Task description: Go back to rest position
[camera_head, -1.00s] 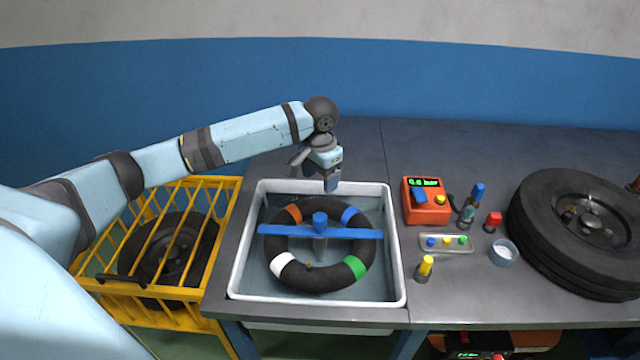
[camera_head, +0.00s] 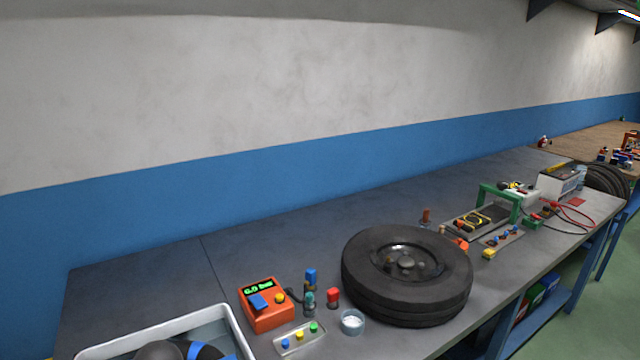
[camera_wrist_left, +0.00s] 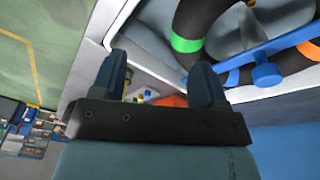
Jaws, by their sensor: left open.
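My left gripper (camera_wrist_left: 160,78) shows in the left wrist view. Its two dark fingers are apart with nothing held between them. The white tub (camera_wrist_left: 122,22) is beyond the fingers there. In it lies the black ring tube (camera_wrist_left: 188,18) with a green band, under a blue bar (camera_wrist_left: 240,57) with a knob. In the head view only a corner of the tub (camera_head: 232,325) shows at the bottom left, with a blue-banded part of the tube (camera_head: 206,352). A dark rounded shape beside it is too cut off to name. My right gripper is in neither view.
On the grey bench (camera_head: 330,225) stand an orange gauge box (camera_head: 266,312), small coloured bottles (camera_head: 309,290), a clear cup (camera_head: 352,322) and a large black tyre (camera_head: 405,295). A green-framed tool (camera_head: 498,198) is farther right. The bench along the blue wall is clear.

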